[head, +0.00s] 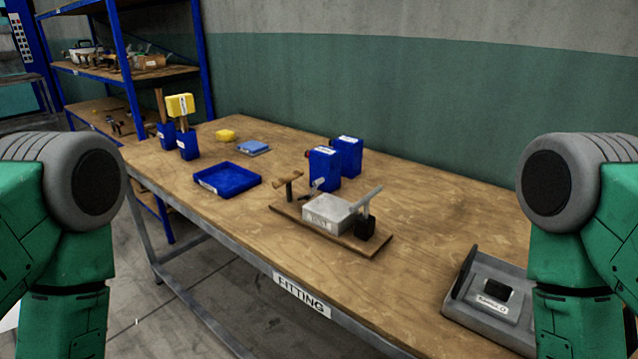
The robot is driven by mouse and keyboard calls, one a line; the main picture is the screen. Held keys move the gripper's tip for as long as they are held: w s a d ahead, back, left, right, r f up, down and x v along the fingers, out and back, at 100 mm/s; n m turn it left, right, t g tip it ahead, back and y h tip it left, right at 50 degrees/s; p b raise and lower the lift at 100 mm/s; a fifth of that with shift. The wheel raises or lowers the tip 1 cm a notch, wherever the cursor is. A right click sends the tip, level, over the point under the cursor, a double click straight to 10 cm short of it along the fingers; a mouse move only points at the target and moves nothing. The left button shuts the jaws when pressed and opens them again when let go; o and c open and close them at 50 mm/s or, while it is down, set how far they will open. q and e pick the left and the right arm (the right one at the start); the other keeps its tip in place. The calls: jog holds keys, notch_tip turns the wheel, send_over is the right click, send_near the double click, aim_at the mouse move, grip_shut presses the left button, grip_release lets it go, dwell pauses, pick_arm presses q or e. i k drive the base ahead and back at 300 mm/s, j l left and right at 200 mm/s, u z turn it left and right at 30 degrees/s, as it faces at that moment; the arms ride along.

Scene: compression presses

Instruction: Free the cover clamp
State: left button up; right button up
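A clamp fixture stands on a wooden base board (377,248) near the middle of the workbench. A light grey block or cover (328,212) with a label sits on the board. At its right is a dark clamp body (367,228) with a pale lever (366,196) slanting up to the right. At its left stands a brown post with a T-shaped handle (289,181), and a small grey metal part (317,186) shows behind the cover. Only my two green arms show, at the left and right edges; neither gripper is in view.
A grey device (495,300) stands at the front right. Blue shelving (130,75) is at the back left. Bench space around the board is mostly clear.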

aim_at(316, 182)
jog(key=i+j+z, duration=0.15)
jog(key=z, duration=0.25)
jog(key=i+j+z, duration=0.15)
jog(key=z, duration=0.2)
jog(key=i+j+z, duration=0.1)
jog(key=j+z, duration=0.3)
jog(key=l, duration=0.1)
